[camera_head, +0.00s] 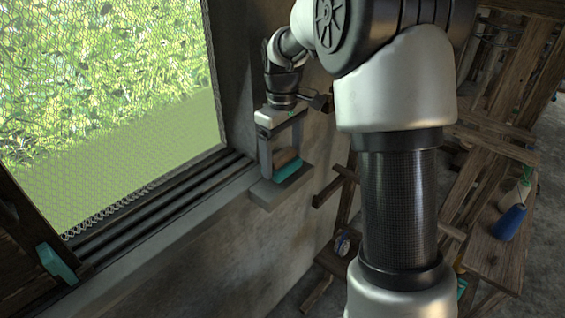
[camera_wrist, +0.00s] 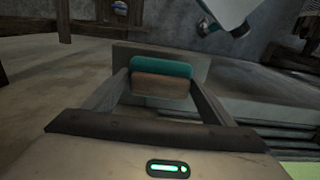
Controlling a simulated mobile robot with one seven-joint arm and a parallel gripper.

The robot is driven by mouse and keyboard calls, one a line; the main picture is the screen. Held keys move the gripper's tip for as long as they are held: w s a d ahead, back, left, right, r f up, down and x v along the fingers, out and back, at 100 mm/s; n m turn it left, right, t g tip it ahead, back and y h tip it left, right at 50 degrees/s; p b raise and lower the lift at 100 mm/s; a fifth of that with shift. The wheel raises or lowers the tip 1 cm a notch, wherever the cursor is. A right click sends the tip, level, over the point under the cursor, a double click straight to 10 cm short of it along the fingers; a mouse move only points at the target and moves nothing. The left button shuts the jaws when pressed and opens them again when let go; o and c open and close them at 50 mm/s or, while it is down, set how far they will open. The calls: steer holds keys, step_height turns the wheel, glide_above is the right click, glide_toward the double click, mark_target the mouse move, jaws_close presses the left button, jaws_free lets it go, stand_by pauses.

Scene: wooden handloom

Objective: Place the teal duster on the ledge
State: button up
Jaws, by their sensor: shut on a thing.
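The teal duster (camera_head: 288,171) has a brown wooden back and a teal lower part. My gripper (camera_head: 283,162) points down and is shut on it, one finger at each end. The duster also shows between the fingers in the wrist view (camera_wrist: 161,69), brown side nearer the camera. A small grey ledge (camera_head: 268,194) juts from the wall directly below the duster. The ledge also shows behind the duster in the wrist view (camera_wrist: 196,64). The duster is at or just above the ledge top; I cannot tell whether they touch.
The window sill (camera_head: 160,207) runs beside the ledge on the left. Another teal object (camera_head: 57,263) is at the window's lower left. Wooden loom beams (camera_head: 335,187) stand right of the ledge. A blue item (camera_head: 510,222) sits on a wooden bench (camera_head: 486,250) at far right.

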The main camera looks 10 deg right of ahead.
steer(key=shift+f, duration=0.9)
steer(key=shift+f, duration=0.1)
steer(key=o, duration=1)
